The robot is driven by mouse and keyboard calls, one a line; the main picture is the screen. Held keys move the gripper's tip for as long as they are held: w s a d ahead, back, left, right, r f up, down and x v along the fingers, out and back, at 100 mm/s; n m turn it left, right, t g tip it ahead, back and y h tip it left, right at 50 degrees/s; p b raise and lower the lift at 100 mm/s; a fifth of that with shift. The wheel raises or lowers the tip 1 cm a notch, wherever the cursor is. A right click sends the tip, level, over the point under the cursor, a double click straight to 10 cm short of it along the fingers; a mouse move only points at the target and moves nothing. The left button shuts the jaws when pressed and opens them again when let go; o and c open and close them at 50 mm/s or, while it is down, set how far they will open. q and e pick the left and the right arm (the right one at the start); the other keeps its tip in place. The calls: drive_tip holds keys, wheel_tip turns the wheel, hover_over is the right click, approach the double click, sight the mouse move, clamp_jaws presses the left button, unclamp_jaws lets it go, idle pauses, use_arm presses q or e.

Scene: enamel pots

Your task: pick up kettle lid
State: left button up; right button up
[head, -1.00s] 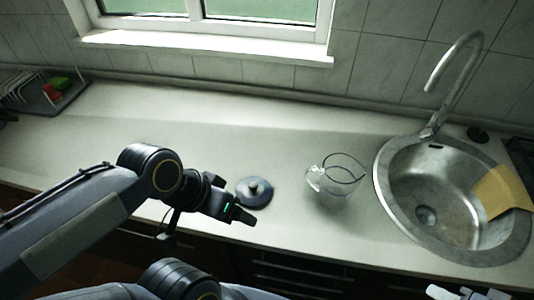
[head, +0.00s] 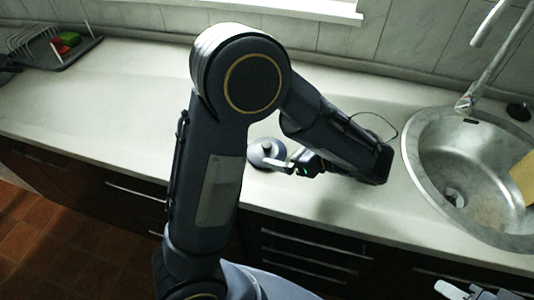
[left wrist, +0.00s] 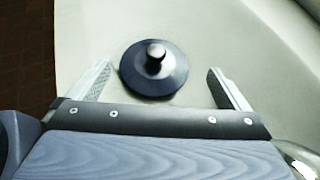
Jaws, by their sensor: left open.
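The kettle lid (head: 266,152) is a dark blue disc with a round metal knob, lying on the light counter near its front edge. In the left wrist view the lid (left wrist: 153,70) lies between the spread fingers, clear of both. My left gripper (head: 280,165) is open and empty, close beside the lid. It also shows in the left wrist view (left wrist: 159,72). My left arm covers part of the scene to the lid's right. A pale part of my right gripper (head: 466,291) shows at the bottom right edge; its jaws are not clear.
A round steel sink (head: 412,160) with a tap (head: 478,75) is at the right. A dish rack (head: 75,50) stands at the far left. The counter's left part is bare.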

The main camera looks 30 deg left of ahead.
sight(271, 148)
use_arm(q)
drive_tip(key=x, duration=0.7)
drive_tip(key=shift+s+a+f, duration=0.1)
drive_tip(key=shift+s+f, duration=0.05)
drive_tip(key=shift+s, duration=0.15)
drive_tip(key=shift+c, duration=0.5)
drive_tip(key=shift+s, duration=0.1)
drive_tip(key=c, duration=1.1)
drive_tip(key=shift+c, duration=0.2)
